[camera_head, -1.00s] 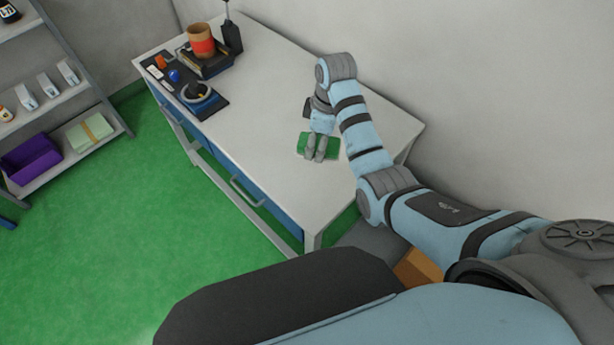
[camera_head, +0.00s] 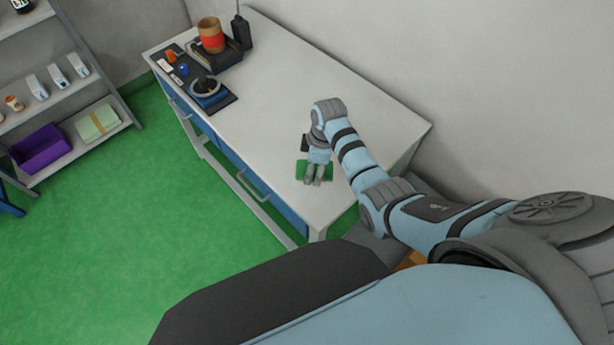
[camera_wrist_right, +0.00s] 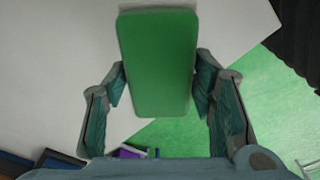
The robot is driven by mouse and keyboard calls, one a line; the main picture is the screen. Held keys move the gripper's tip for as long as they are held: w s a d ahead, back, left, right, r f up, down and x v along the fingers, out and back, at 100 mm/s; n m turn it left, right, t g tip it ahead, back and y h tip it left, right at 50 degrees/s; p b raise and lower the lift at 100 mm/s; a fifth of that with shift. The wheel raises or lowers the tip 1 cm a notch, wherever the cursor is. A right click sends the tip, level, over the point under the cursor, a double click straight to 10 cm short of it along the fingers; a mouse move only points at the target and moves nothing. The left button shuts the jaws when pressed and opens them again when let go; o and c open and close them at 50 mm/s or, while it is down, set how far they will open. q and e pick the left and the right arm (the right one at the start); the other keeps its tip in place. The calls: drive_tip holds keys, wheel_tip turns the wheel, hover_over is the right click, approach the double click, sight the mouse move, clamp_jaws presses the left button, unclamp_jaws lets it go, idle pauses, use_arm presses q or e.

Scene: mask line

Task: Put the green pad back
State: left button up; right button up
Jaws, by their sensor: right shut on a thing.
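The green pad (camera_head: 301,170) is a flat rectangle with rounded corners, over the near part of the white table (camera_head: 275,110). My right gripper (camera_head: 316,181) is shut on it, with a finger against each long side. In the right wrist view the pad (camera_wrist_right: 158,60) sits between the two fingers (camera_wrist_right: 159,82), its face towards the camera. I cannot tell how high it is above the table. My left gripper is not in view.
At the table's far left end are a dark tray (camera_head: 226,104), a red and tan cup (camera_head: 211,36) and a black radio-like object (camera_head: 241,30). A shelf at the left holds a purple bin (camera_head: 40,148) and a pale green stack (camera_head: 98,123). The table's middle is clear.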

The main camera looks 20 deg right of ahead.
wheel_tip(320, 180, down, 6)
drive_tip(key=b, duration=0.5)
drive_tip(key=shift+r, duration=0.15)
drive_tip(key=shift+s+r+p, duration=0.15)
drive_tip(key=shift+r+p, duration=0.2)
drive_tip(key=shift+r, duration=0.05)
drive_tip(key=o, duration=1.3)
drive_tip(key=shift+w+d+f, duration=0.1)
drive_tip(key=shift+w+f, duration=0.05)
drive_tip(key=shift+w, duration=0.05)
drive_tip(key=shift+r, duration=0.25)
drive_tip(key=r+p, duration=0.1)
drive_tip(key=r, duration=0.3)
drive_tip(key=r+p, duration=0.1)
drive_tip(key=r, duration=0.3)
drive_tip(key=s+d+r+p, duration=0.1)
drive_tip(key=r, duration=0.2)
drive_tip(key=shift+r, duration=0.4)
